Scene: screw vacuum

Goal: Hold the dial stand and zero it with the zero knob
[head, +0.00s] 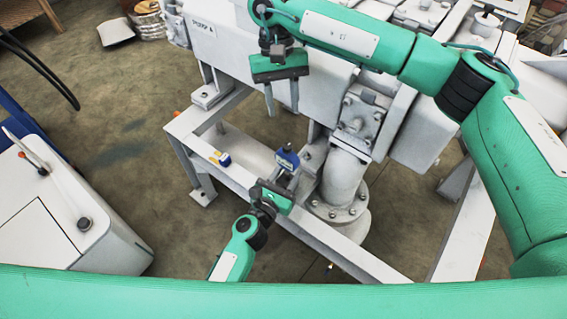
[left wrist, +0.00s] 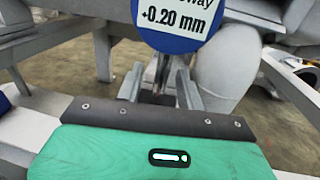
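The dial stand has a blue dial (head: 287,157) over the pale frame in the head view. In the left wrist view its round face (left wrist: 172,18) is cut off at the top and reads "+0.20 mm". A thin post (left wrist: 160,75) runs down below it. My left gripper (head: 290,174) is just in front of the stand. In the left wrist view its two fingers (left wrist: 159,88) stand apart on either side of the post, with gaps showing. My right gripper (head: 281,102) is open and empty, pointing down, above and behind the dial. I cannot make out the zero knob.
A small blue and yellow block (head: 221,158) lies on the frame beam (head: 240,178) left of the stand. A flanged pipe (head: 345,180) rises close to the right of the stand. The pump housing (head: 225,45) is behind. A white cabinet (head: 50,220) stands at left.

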